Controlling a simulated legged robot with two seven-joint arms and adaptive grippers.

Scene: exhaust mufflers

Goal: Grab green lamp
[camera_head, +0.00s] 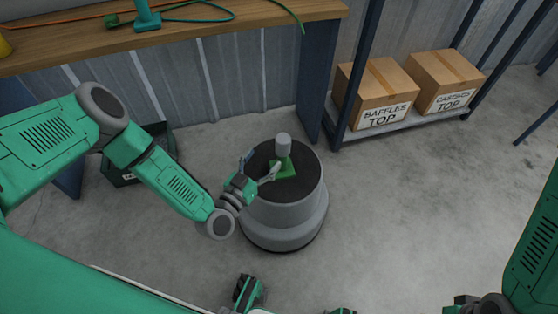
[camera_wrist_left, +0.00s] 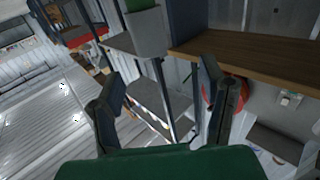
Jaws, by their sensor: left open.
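The green lamp (camera_head: 285,165) stands upright on the dark top of a round grey pedestal (camera_head: 285,222). It has a green base and a grey cylindrical head. My left gripper (camera_head: 261,168) is open just left of the lamp, with its fingers pointing towards it. I cannot tell whether a finger touches the lamp. In the left wrist view both fingers of the left gripper (camera_wrist_left: 165,95) are spread with nothing between them. A green and grey object (camera_wrist_left: 147,40), cut by the top edge there, may be the lamp.
A wooden workbench (camera_head: 200,27) with cables and a teal tool (camera_head: 147,16) is at the back left. A dark green bin (camera_head: 118,172) sits on the floor below it. A shelf holds two cardboard boxes (camera_head: 378,95). The floor right of the pedestal is clear.

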